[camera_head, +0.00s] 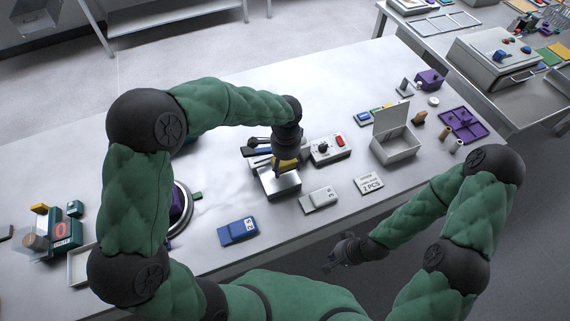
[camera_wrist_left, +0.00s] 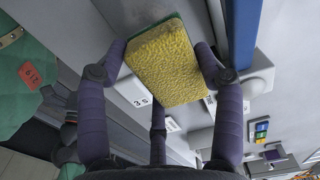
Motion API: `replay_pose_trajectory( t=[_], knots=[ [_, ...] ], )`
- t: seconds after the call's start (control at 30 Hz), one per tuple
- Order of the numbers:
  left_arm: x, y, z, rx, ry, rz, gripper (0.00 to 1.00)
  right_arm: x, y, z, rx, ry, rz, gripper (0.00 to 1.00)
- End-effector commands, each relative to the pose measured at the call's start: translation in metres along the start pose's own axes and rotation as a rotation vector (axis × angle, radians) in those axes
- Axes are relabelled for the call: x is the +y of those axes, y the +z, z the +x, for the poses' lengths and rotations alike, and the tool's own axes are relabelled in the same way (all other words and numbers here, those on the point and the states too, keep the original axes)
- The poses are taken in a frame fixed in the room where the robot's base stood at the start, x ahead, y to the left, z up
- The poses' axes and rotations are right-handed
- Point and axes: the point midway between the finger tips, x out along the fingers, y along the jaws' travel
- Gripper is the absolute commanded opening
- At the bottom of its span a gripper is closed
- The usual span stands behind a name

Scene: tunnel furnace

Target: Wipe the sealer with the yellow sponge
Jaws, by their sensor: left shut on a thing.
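My left gripper (camera_head: 284,168) is shut on the yellow sponge (camera_head: 287,164), over the grey metal sealer (camera_head: 283,184) near the middle of the table. In the left wrist view the yellow sponge (camera_wrist_left: 165,62), with a green backing edge, sits between the dark fingers of the left gripper (camera_wrist_left: 163,75). A blue bar (camera_wrist_left: 243,30) and a grey surface show close to it there. Whether the sponge touches the sealer cannot be told. My right gripper (camera_head: 340,256) hangs empty beyond the table's front edge, small in view; its jaw opening is unclear.
A control box with a red switch (camera_head: 330,149) stands right of the sealer. A grey label box (camera_head: 319,200), a blue box (camera_head: 238,231) and a "2 PCS" card (camera_head: 369,184) lie in front. An open metal box (camera_head: 395,146) and purple tray (camera_head: 464,125) are at right.

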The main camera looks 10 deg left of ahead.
Motion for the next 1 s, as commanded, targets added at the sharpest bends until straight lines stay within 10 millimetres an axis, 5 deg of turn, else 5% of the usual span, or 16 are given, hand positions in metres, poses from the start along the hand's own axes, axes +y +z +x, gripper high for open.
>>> replay_pose_trajectory(
  t=[0.33,1.0],
  knots=[
    [0.0,-0.003,-0.033,0.0,0.0,-0.004,0.41,-0.009,0.001,-0.024,0.0,0.0,0.0,0.0],
    [0.0,-0.004,-0.035,-0.001,0.0,-0.004,0.41,-0.009,0.001,-0.026,0.0,0.0,0.0,0.0]
  ],
)
